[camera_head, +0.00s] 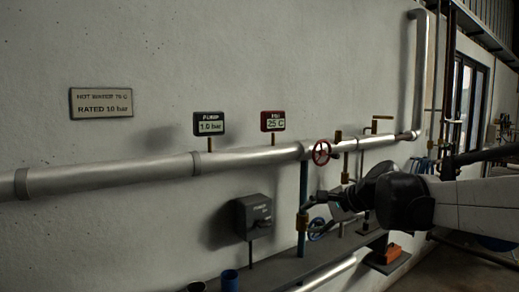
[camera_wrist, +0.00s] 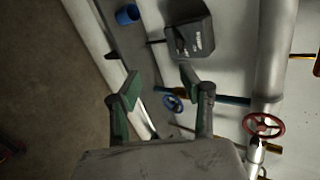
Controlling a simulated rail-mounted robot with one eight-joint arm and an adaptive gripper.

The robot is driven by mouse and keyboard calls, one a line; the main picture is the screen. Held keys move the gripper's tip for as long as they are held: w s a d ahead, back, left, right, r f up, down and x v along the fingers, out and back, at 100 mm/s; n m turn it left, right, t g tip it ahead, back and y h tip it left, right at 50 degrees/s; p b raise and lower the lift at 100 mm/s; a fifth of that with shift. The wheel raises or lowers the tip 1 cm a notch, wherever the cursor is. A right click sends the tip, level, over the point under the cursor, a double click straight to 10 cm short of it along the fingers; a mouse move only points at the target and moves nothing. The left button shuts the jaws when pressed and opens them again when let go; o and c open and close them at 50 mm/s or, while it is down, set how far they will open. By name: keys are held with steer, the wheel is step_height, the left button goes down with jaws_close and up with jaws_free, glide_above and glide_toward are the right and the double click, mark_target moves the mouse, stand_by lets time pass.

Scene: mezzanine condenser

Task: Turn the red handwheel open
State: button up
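The red handwheel (camera_head: 321,152) is on the silver pipe (camera_head: 255,157), below and right of the red-framed display. It also shows in the wrist view (camera_wrist: 280,126), at the right edge of the picture, well to the right of my fingers. My gripper (camera_head: 315,206) is below the wheel in the head view and apart from it. In the wrist view my gripper (camera_wrist: 160,85) has two green-padded fingers spread apart with nothing between them. Which way the wheel is turned cannot be told.
A blue handwheel (camera_wrist: 173,103) sits on a lower pipe behind my fingers. A dark grey box (camera_head: 254,216) is mounted left of my gripper. An orange item (camera_head: 393,252) lies lower right. The wall around the signs is clear.

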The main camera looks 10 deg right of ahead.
steer(key=w+d+r+m+t+y+p, duration=0.1)
steer(key=w+d+r+m+p, duration=0.15)
steer(key=w+d+r, duration=0.35)
steer(key=m+t+y+p, duration=0.1)
steer(key=m+t+p, duration=0.4)
steer(key=m, duration=0.6)
glide_toward(339, 156)
steer(key=shift+t, duration=0.4)
steer(key=x, duration=0.3)
steer(key=p+x, duration=0.1)
steer(key=x, duration=0.7)
steer(key=shift+w+a+f+p, duration=0.15)
steer(key=shift+a+f+p, duration=0.15)
steer(key=shift+a, duration=0.05)
jaws_close()
